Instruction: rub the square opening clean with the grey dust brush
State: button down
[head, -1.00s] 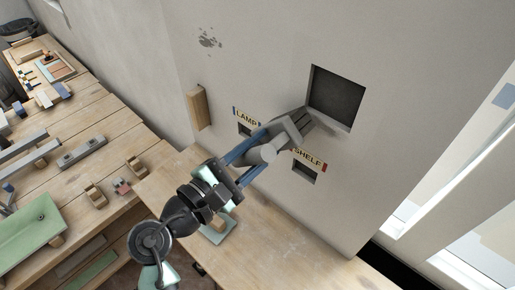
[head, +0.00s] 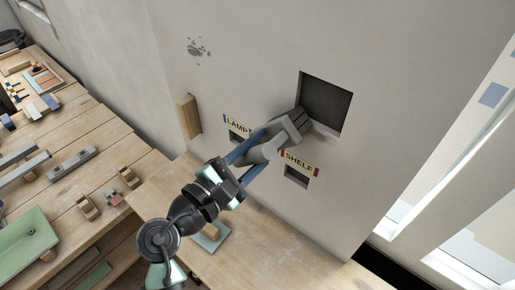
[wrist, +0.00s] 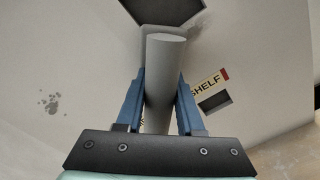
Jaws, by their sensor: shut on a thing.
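The dark square opening (head: 326,101) is set in the pale wall, above the LAMP and SHELF labels. My gripper (head: 262,151) is shut on the grey dust brush (head: 290,130), with blue fingers on both sides of its round handle. The brush head lies at the lower left edge of the opening; whether it touches the wall there I cannot tell. In the wrist view the brush handle (wrist: 165,80) stands between the fingers (wrist: 158,105), and the opening (wrist: 162,10) shows at the top, partly cut off. The brush's bristles are hidden.
The LAMP label (head: 236,124) and SHELF label (head: 300,162) sit above small holes. A wooden block (head: 189,116) is fixed on the wall at left. A dark smudge (head: 199,48) marks the wall. The wooden bench (head: 270,240) is below, with a side table (head: 100,160) of parts at left.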

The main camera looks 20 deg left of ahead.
jog(key=shift+w, duration=0.1)
jog(key=shift+s+d+p, duration=1.75)
jog(key=shift+d+p, duration=0.75)
jog(key=shift+d, duration=2.3)
jog(key=w+a+b, duration=0.1)
jog(key=w+a, duration=0.2)
jog(key=a, duration=0.6)
jog(key=shift+w+a+b, duration=0.2)
jog(key=shift+a+b, duration=0.1)
dwell(1.7)
